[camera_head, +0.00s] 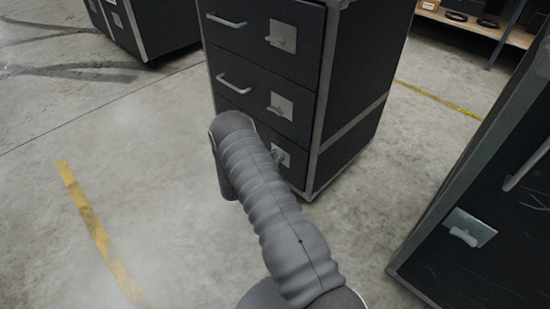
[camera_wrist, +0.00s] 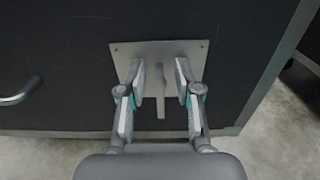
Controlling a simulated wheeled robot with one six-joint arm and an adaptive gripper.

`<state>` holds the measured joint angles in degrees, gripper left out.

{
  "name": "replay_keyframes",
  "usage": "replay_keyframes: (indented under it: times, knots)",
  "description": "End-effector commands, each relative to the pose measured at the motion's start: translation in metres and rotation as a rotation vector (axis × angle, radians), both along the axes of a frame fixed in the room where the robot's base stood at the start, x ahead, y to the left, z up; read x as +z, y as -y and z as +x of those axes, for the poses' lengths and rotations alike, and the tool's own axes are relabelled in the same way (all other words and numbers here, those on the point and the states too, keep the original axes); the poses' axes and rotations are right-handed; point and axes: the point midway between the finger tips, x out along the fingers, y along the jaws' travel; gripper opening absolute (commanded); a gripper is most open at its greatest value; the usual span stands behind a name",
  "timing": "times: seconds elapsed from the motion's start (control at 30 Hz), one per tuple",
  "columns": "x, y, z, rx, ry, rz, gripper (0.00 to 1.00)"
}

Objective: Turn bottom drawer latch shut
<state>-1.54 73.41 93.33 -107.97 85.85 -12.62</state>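The black drawer cabinet (camera_head: 262,52) stands ahead with its drawers closed. The bottom drawer's latch plate (camera_head: 283,153) shows only in part beside my arm in the head view. In the wrist view the metal latch plate (camera_wrist: 150,48) is close, with its narrow latch handle (camera_wrist: 160,100) pointing straight down. My gripper (camera_wrist: 160,84) is open, one finger on each side of the handle, with a gap visible on both sides. Whether the fingertips touch the plate I cannot tell. My arm hides most of the bottom drawer in the head view.
The bottom drawer's pull handle (camera_wrist: 20,92) is left of the latch. Another black cabinet (camera_head: 500,215) with a latch stands close on the right. A further one (camera_head: 150,22) is at the back left. A shelf (camera_head: 480,22) is at the back right. The floor at left is clear.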

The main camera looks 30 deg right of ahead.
Motion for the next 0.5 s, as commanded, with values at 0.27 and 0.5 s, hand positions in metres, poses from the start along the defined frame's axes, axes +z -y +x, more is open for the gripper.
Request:
replay_keyframes:
  times: [0.27,0.5]
  knots:
    - [0.0001,-0.0003,-0.0001,0.0,0.0,0.0,0.0]
    - [-0.001,-0.0002,-0.0003,0.0,0.02,0.007,0.0]
